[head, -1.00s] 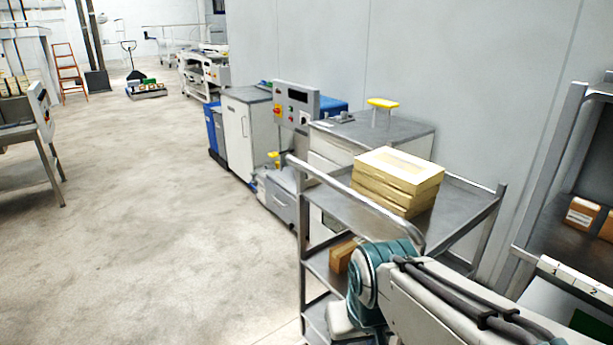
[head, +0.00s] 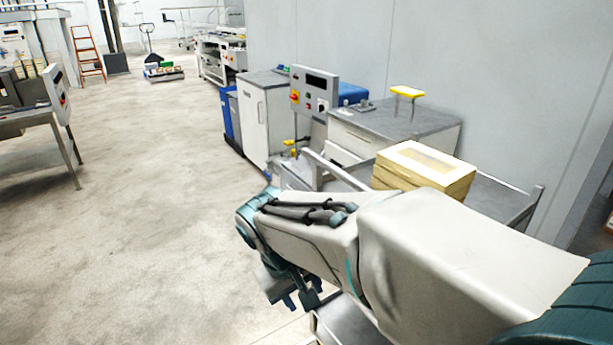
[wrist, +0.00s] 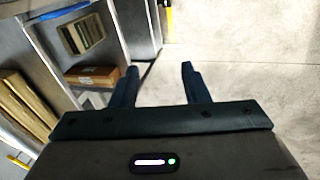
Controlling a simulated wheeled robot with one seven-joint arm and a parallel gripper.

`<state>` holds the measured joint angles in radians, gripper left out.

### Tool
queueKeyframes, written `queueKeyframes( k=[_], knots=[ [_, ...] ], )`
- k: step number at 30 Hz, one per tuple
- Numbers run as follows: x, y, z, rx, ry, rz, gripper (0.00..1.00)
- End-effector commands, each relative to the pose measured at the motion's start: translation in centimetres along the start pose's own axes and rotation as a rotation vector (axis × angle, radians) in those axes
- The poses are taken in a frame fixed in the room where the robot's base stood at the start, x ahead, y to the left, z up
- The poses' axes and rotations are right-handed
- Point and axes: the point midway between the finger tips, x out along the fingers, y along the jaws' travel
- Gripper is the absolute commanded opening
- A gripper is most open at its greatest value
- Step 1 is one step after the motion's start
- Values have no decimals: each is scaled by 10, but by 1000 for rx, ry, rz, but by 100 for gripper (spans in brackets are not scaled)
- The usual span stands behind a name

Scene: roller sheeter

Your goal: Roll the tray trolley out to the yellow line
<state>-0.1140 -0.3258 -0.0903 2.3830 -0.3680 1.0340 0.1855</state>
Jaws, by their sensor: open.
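The tray trolley (head: 505,200) is a grey metal cart against the wall in the head view, largely hidden behind my arm. Its bent push rail (head: 333,172) shows at the left end, and a stack of cream boxes (head: 420,172) sits on its top shelf. My gripper (head: 288,292) hangs over the floor left of the trolley, partly hidden by my arm. In the wrist view my gripper (wrist: 158,70) has its two fingers apart. A brown box (wrist: 92,75) and grey shelving show left of the fingers. I cannot make out the yellow line.
A grey-topped cabinet (head: 395,122) and a control panel (head: 314,92) stand behind the trolley along the wall. A white cabinet (head: 265,120) and blue bins (head: 228,115) are farther back. A metal table (head: 40,120) stands at the left. The concrete floor (head: 150,220) between is clear.

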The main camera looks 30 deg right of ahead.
Motion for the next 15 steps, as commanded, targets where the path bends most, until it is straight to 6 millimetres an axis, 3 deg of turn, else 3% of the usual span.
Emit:
queueKeyframes(
  k=[4, 9, 15],
  knots=[
    [8, 45, -35, -58, -87, 288, 42],
    [-6, 92, -86, -85, -106, 650, 42],
    [-33, 116, -136, -92, -57, 966, 42]
  ],
)
